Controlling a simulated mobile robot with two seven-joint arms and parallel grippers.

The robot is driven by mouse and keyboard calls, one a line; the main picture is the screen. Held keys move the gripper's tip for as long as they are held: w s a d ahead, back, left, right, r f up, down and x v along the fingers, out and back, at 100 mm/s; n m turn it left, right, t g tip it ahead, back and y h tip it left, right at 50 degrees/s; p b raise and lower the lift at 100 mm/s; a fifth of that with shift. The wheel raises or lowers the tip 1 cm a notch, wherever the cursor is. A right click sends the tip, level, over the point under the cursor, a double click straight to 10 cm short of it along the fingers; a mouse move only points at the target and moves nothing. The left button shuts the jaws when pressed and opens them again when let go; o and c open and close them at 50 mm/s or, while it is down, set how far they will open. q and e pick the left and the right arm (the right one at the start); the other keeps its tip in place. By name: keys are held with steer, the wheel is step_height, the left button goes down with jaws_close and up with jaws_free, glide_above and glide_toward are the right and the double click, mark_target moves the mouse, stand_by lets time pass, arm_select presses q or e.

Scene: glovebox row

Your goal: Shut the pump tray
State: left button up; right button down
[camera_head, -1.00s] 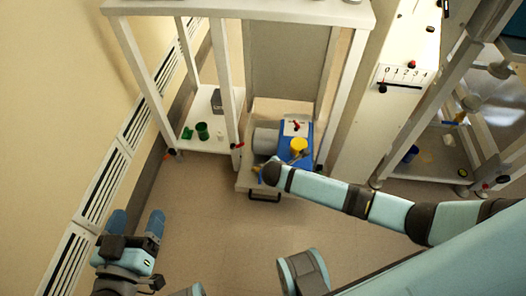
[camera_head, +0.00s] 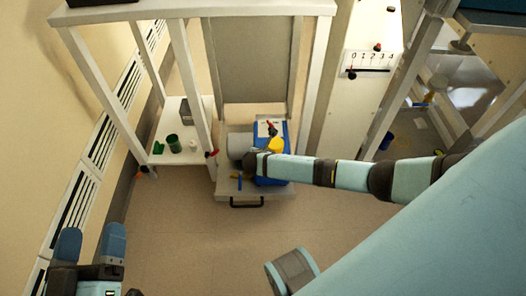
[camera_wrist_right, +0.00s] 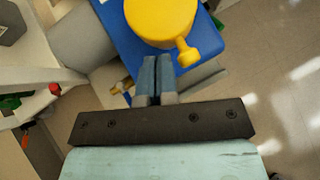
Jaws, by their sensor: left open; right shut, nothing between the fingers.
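The pump tray (camera_head: 222,190) is a pale tray with a black bar handle (camera_head: 246,204) on its front, standing out from below the bench in the head view. On it sits a blue pump (camera_head: 285,170) with a grey cylinder (camera_head: 237,145) and a yellow cap, which shows large in the right wrist view (camera_wrist_right: 160,18). My right arm comes across the pump from the right and hides part of it. My right gripper (camera_wrist_right: 156,62) is shut and empty, over the tray close to the pump. My left gripper (camera_head: 90,240) is open and empty, low at the left, far from the tray.
A white bench frame (camera_head: 192,10) stands over the tray, its legs beside it. A panel with a numbered scale (camera_head: 370,62) stands at right. The floor before the tray is clear.

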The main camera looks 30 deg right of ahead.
arm_select(q)
steer(key=shift+f+g, duration=0.3)
steer(key=shift+f, duration=0.1)
arm_select(e)
steer(key=shift+w+d, duration=0.35)
steer(key=shift+d, duration=0.15)
steer(key=shift+w, duration=0.1)
